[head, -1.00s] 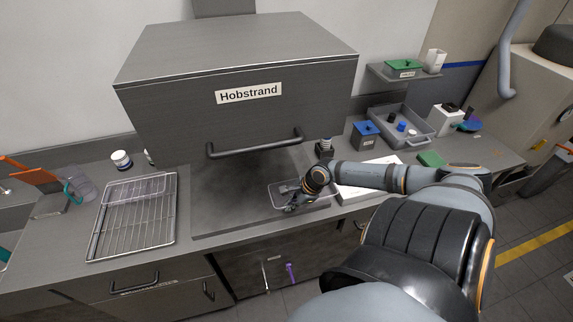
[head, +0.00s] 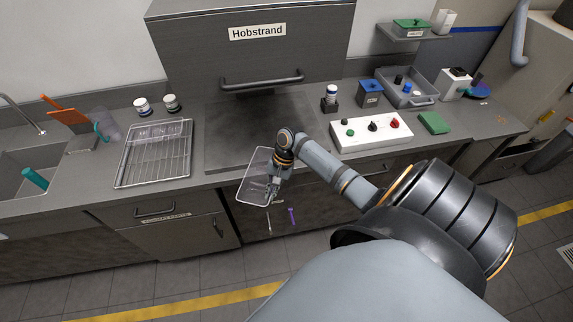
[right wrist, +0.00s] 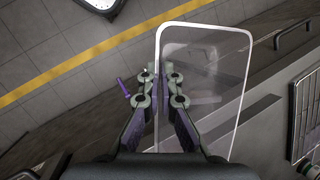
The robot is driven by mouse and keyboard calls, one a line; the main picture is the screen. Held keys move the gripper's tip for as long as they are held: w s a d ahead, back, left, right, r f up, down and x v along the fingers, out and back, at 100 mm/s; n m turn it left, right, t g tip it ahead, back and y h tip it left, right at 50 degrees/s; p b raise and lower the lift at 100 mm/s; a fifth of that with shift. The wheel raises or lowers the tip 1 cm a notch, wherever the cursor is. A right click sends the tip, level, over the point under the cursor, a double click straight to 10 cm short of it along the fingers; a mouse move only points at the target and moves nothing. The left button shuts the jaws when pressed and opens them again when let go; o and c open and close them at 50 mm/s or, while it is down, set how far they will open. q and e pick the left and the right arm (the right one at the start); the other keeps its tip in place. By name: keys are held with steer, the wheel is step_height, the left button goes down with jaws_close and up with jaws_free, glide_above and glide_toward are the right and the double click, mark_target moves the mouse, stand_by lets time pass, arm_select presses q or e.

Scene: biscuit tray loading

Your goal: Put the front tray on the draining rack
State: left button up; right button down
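The clear shallow tray (head: 251,182) hangs in the air just in front of the counter edge, tilted in the head view. My right gripper (head: 273,185) is shut on one of its rims. In the right wrist view the fingers (right wrist: 159,88) pinch the left long rim of the tray (right wrist: 210,85). The wire draining rack (head: 150,168) lies on the counter to the left. Another clear tray (head: 158,131) lies on the rack's back part. My left gripper is not in view.
A dark hood (head: 250,50) with a bar handle overhangs the dark plate (head: 225,140), which looks clear. Two jars (head: 156,105) stand behind the rack; a clear cup (head: 107,127) and sink are left. A control box (head: 350,142) stands right.

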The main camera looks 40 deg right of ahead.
mark_target(256, 200)
steer(key=a+n+g, duration=0.1)
steer(key=a+n, duration=0.1)
steer(key=w+a+n+g, duration=0.1)
steer(key=a+n, duration=0.1)
steer(key=a, duration=0.1)
steer(key=shift+w+a+f+n, duration=0.1)
steer(key=shift+a+n, duration=0.15)
steer(key=shift+n, duration=0.05)
arm_select(q)
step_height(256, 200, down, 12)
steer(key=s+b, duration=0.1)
steer(key=b, duration=1.1)
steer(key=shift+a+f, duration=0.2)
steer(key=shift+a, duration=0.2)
arm_select(e)
steer(key=a+f+n+g+h, duration=0.1)
steer(key=a+f+n, duration=0.4)
steer(key=f, duration=0.7)
steer(key=shift+w+a+n+g+h, duration=0.35)
steer(key=shift+a+n+g+h, duration=0.1)
steer(key=shift+g, duration=0.15)
